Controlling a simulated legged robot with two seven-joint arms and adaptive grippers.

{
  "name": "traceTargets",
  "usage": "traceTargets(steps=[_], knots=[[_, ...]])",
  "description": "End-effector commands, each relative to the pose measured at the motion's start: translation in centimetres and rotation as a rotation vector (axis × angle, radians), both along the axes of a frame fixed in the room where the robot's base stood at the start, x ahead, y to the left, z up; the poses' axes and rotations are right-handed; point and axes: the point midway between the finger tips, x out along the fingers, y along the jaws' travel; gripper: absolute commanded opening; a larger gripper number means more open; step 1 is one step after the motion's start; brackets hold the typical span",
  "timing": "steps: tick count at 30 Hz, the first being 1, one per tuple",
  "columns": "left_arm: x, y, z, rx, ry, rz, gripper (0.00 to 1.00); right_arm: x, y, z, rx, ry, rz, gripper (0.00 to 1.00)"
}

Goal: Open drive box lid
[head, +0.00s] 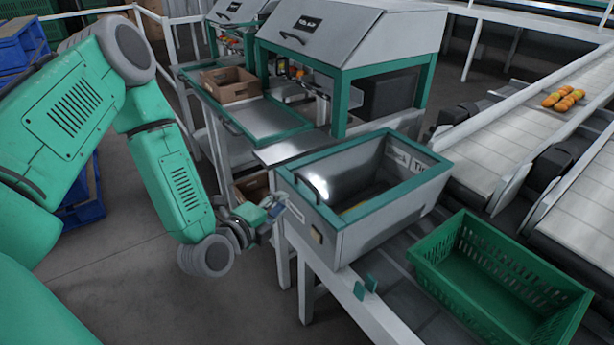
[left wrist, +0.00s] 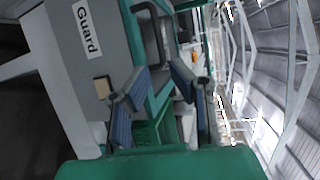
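The drive box (head: 352,243) is a grey box with a teal rim on top, in the middle of the head view. A dark curved handle (head: 312,190) sits at its near left edge. The handle also shows in the left wrist view (left wrist: 156,36), beside a grey panel (left wrist: 62,60) labelled "Guard" with a small beige block. I see into the box through the rim, with a bright reflection; I cannot tell whether a clear pane covers it. My left gripper (head: 274,208) is just left of the box, its fingers (left wrist: 161,88) apart and empty. My right gripper is not in view.
A green crate (head: 450,284) stands right of the box. Grey-hooded stations (head: 340,30) stand behind, with a brown tray (head: 229,84) on a bench. Floor at lower left is clear.

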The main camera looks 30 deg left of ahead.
Motion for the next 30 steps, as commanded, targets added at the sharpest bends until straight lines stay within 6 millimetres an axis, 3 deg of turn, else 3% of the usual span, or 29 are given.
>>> traceTargets(steps=[15, 21, 30], knots=[[10.1, 1.2, -2.5, -0.015, 0.001, 0.004, 0.19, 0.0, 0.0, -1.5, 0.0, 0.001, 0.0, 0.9], [12.1, 0.7, -2.7, -0.01, 0.004, 0.001, 0.19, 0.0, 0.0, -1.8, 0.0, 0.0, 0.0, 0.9], [12.5, 0.9, -2.8, -0.013, 0.004, 0.001, 0.19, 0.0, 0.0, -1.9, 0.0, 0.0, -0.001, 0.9]])
